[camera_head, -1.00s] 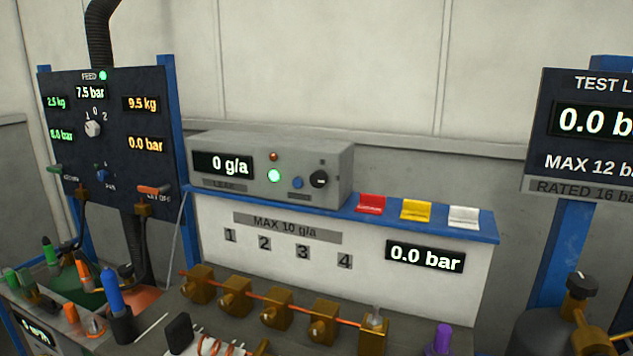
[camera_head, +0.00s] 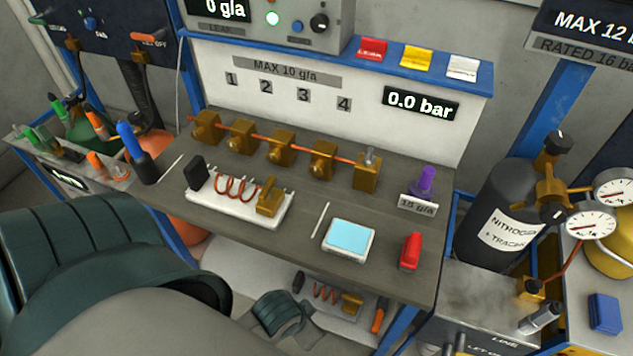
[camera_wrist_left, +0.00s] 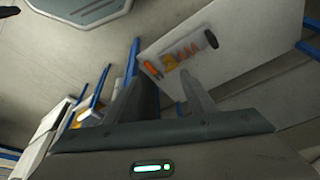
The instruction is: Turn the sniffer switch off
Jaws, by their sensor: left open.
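A grey box (camera_head: 335,14), which looks like the sniffer, stands on the blue shelf at the top of the head view, its upper part cut off. Its display (camera_head: 222,8) reads 0 g/a above a LEAK label. A small blue button (camera_head: 297,27) and a black knob (camera_head: 319,22) sit to the right; which is the switch I cannot tell. My left gripper (camera_wrist_left: 160,85) is open and empty in the left wrist view, with the lower shelf's coil board beyond its fingers. It is apart from the box. My right gripper is not seen.
The workbench (camera_head: 390,275) carries brass valves (camera_head: 280,148), a white coil board (camera_head: 240,205), a blue-screened device (camera_head: 349,236) and a red item (camera_head: 411,251). A nitrogen cylinder (camera_head: 490,210) stands right.

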